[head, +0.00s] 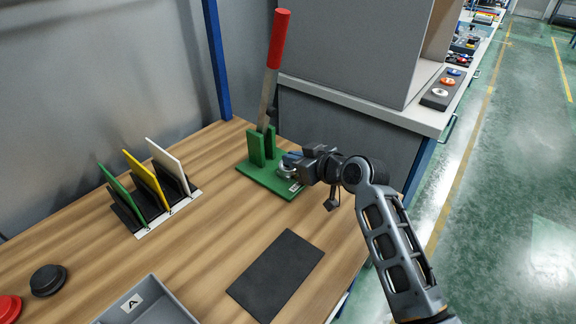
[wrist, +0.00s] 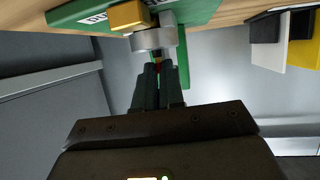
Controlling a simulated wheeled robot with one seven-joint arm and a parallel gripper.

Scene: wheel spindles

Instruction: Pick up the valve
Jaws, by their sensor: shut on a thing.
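A silver round piece (head: 286,170), which I take to be the valve, sits at the near side of the green lever fixture (head: 252,171). In the wrist view the silver piece (wrist: 154,39) shows with a brass-coloured block (wrist: 130,16) beside it. My gripper (head: 292,160) reaches in from the right, low over the fixture's base. In the wrist view its narrow fingers (wrist: 158,72) are close together at the silver piece, shut on it. The exact contact is small and partly hidden. I cannot tell whether the piece is clear of the base.
The fixture's red-handled lever (head: 279,40) stands tall behind my gripper. A rack of coloured plates (head: 152,183) is at left, a black mat (head: 277,274) in front, and a grey bin (head: 150,304) at the front left. A grey cabinet (head: 350,50) stands behind.

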